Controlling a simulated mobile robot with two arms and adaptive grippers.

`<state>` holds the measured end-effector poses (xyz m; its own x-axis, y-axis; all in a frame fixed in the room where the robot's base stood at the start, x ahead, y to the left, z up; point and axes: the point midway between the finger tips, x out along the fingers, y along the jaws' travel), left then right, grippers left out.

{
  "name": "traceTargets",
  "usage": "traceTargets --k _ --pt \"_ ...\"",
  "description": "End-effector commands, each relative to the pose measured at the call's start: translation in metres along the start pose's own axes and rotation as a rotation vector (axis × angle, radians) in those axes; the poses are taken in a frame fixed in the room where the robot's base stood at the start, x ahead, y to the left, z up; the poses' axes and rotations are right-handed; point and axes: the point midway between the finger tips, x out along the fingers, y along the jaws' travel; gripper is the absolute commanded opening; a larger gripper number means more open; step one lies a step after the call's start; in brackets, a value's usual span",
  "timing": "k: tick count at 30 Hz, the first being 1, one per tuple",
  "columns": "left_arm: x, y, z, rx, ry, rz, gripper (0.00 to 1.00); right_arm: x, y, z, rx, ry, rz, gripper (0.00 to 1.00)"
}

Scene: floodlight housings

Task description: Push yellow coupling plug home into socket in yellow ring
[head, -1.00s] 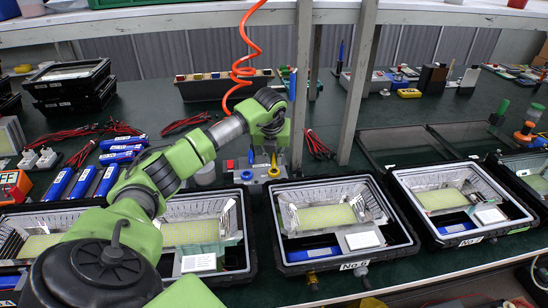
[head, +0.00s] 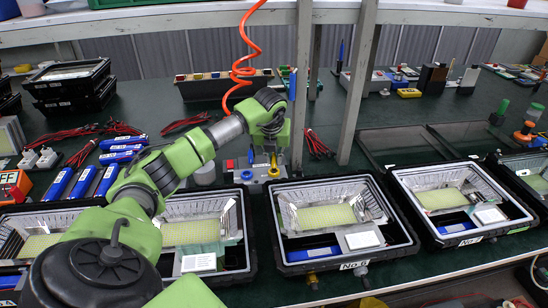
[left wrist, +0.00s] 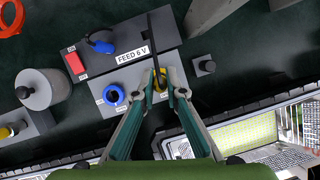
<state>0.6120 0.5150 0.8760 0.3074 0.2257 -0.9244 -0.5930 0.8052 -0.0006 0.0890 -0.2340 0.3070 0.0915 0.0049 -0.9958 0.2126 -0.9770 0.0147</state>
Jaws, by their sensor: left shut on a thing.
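My left gripper (left wrist: 160,80) is shut on the yellow coupling plug (left wrist: 161,76), with a fingertip on each side of it. A black cable runs from the plug toward the top of the left wrist view. The plug is over the yellow-ring side of the grey plate (left wrist: 98,88), beside the blue ring socket (left wrist: 114,95). The fingers and plug hide most of the yellow ring, so I cannot tell how deep the plug sits. In the head view the left gripper (head: 270,148) points down at the yellow plug (head: 273,169). My right gripper is not in view.
Housing No.6 (head: 300,268) stands close in front of the plate. A grey post (head: 357,85) and an orange coiled hose (head: 240,75) are near my left arm.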

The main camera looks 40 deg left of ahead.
Motion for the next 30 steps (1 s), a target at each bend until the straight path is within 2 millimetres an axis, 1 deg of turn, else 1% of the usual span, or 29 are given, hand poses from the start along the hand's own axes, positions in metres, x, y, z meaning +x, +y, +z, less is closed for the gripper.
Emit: traceTargets --k 11,30 --pt "0.002 0.000 -0.001 0.000 0.000 0.000 0.00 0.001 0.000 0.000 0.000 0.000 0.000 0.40" --pt "0.017 0.001 -0.007 0.000 0.000 0.001 0.00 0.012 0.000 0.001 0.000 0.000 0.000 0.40"
